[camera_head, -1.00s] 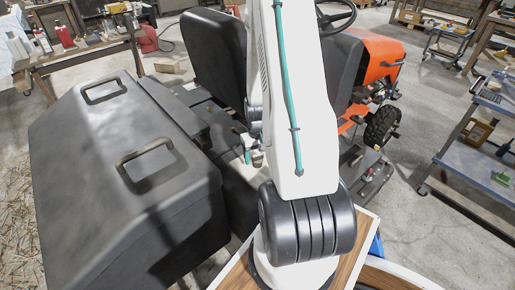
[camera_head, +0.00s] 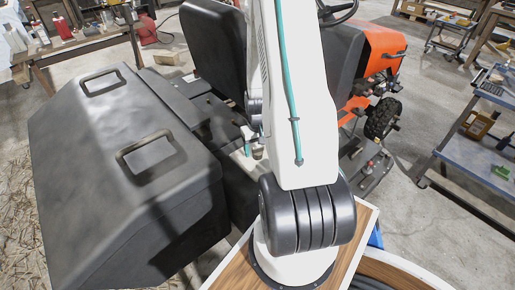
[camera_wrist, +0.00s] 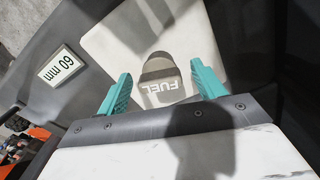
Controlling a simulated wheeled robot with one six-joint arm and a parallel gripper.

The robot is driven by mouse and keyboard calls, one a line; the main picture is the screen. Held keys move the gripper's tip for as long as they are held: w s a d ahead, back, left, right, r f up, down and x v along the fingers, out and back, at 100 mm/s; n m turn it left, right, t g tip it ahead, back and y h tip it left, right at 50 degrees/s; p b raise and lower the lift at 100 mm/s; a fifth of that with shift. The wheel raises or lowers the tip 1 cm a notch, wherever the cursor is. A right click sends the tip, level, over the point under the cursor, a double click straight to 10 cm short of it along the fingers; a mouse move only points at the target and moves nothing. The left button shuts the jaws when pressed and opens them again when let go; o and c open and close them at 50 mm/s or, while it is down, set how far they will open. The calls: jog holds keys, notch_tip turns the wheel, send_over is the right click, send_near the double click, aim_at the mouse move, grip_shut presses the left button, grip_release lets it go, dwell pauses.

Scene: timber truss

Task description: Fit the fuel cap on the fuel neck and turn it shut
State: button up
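In the wrist view, a short grey cylindrical fitting (camera_wrist: 158,66) stands on a pale panel (camera_wrist: 112,42), with a "FUEL" label (camera_wrist: 161,92) beside it. I cannot tell whether this is the bare neck or has the cap on it. My gripper (camera_wrist: 160,70) is open, its two teal fingers on either side of the fitting with gaps showing on both sides. No separate cap shows between the fingers. In the head view my gripper (camera_head: 249,146) is mostly hidden behind my arm, low behind the black seat (camera_head: 213,55).
A large black box with two handles (camera_head: 120,180) fills the left. The orange tractor hood (camera_head: 384,42) lies beyond my arm. A blue-topped cart (camera_head: 470,155) stands at right, a workbench (camera_head: 75,50) at back left.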

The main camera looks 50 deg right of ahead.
aim_at(258, 147)
jog(key=o, duration=0.3)
jog(key=shift+r, duration=0.1)
jog(key=shift+r, duration=2.9)
